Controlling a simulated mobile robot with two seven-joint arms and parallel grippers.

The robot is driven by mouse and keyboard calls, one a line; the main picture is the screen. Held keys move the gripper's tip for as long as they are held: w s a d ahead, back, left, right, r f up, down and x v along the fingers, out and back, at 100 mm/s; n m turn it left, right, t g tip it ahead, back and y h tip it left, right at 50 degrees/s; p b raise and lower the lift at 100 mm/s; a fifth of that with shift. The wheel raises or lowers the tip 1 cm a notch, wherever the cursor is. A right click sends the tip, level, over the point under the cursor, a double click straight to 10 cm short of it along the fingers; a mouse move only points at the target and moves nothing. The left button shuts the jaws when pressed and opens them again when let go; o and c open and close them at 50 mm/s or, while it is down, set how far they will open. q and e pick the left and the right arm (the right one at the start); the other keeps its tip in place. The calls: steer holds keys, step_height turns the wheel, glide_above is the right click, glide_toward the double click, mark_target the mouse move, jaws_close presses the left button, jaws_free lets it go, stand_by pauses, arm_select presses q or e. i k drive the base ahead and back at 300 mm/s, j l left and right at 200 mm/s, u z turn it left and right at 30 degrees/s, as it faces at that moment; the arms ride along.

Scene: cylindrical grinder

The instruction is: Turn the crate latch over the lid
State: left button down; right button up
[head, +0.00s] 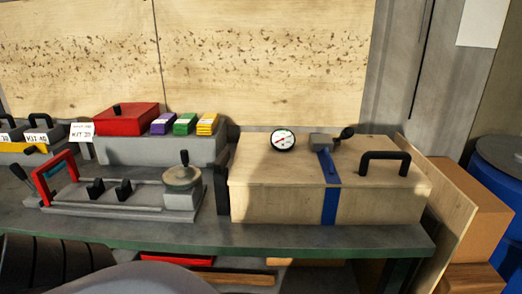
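The wooden crate (275,205) stands at the right of the bench with its lid (250,170) down. A blue strap (329,206) runs up the crate's front and onto the lid. A grey block (320,141) with a blue bar (328,163) and a lever with a black knob (347,132) sits near the lid's back, in line with the strap. This looks like the latch; I cannot tell exactly how it is turned. A black handle (385,158) is on the lid's right.
A round dial gauge (283,140) is at the lid's back left. Left of the crate are a grey fixture with a knobbed lever (184,178), a red box (125,119) and coloured blocks (185,123). A narrow bench strip (300,233) in front of the crate is clear.

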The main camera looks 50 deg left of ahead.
mark_target(220, 163)
steer(key=u, duration=1.9)
